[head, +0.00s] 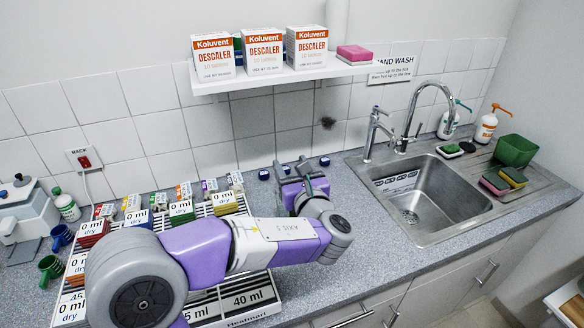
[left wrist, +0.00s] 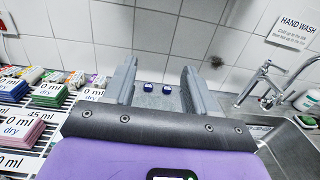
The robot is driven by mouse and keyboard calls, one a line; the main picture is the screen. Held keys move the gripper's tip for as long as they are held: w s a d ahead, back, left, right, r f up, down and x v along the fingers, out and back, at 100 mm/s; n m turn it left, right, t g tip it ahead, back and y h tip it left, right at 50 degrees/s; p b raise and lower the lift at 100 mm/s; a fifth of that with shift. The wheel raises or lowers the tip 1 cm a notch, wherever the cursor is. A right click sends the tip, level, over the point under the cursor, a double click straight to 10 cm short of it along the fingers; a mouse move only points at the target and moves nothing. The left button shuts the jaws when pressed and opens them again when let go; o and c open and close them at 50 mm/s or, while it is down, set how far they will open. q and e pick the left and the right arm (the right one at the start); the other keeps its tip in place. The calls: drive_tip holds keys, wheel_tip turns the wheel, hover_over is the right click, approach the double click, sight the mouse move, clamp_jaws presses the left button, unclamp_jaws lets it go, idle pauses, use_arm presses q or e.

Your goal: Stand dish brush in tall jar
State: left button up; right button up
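I cannot make out a dish brush or a tall jar in either view; my left arm hides part of the rack and counter. My left gripper (head: 292,166) is over the back of the counter, left of the sink. In the left wrist view its two grey fingers (left wrist: 158,80) stand wide apart with nothing held between them. Small dark blue items (left wrist: 150,87) show beyond and between the fingers, close to the tiled wall. My right gripper is in neither view.
A white slatted rack (head: 262,300) with labelled sponge stacks lies under my left arm. The sink (head: 418,205) and tap (head: 408,135) are right; a shelf (head: 290,78) with descaler boxes hangs above.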

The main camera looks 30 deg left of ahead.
use_arm(q)
drive_tip(key=shift+d, duration=0.1)
drive_tip(key=v, duration=0.7)
drive_tip(key=shift+s+p, duration=0.2)
drive_tip(key=shift+p, duration=0.1)
drive_tip(key=shift+d, duration=0.1)
idle(0.5)
